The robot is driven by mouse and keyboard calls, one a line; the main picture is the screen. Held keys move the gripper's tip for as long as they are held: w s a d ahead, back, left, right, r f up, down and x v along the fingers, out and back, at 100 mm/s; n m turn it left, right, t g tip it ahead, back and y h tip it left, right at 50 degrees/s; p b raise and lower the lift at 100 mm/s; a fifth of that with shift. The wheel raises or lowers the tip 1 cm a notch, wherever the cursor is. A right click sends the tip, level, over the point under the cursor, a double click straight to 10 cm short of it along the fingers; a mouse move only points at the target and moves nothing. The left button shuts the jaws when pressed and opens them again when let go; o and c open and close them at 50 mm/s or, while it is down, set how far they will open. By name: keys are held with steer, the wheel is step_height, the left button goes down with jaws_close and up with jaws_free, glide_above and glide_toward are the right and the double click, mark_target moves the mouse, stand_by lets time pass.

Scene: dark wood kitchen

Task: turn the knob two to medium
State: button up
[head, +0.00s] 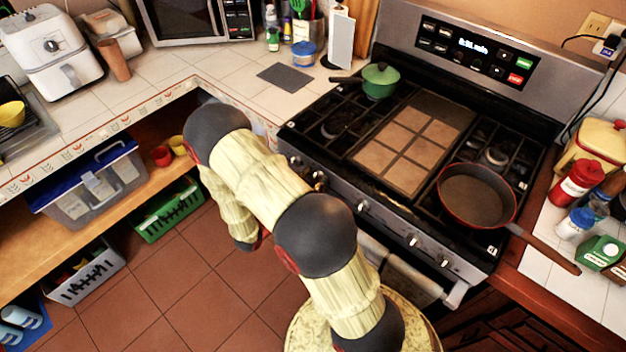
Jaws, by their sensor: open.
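The stove (388,215) stands right of centre in the head view, with a row of knobs along its front panel. The leftmost knob (296,163) and the second knob from the left (320,180) are close to my arm. A middle knob (362,207) and two knobs at the right, one here (413,240) and one at the end (443,262), are also visible. Any numbers on the knobs are too small to read, and their settings cannot be told. My arm rises in front of the stove and bends down left of it. My gripper's fingers do not show.
A green pot (379,80) sits on the back left burner and a red-rimmed pan (476,196) on the front right, its handle reaching over the counter. The oven handle (400,272) projects below the knobs. Open shelving (60,222) with bins is at left; tiled floor lies between.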

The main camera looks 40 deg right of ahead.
steer(key=shift+d, duration=0.4)
steer(key=c, duration=1.1)
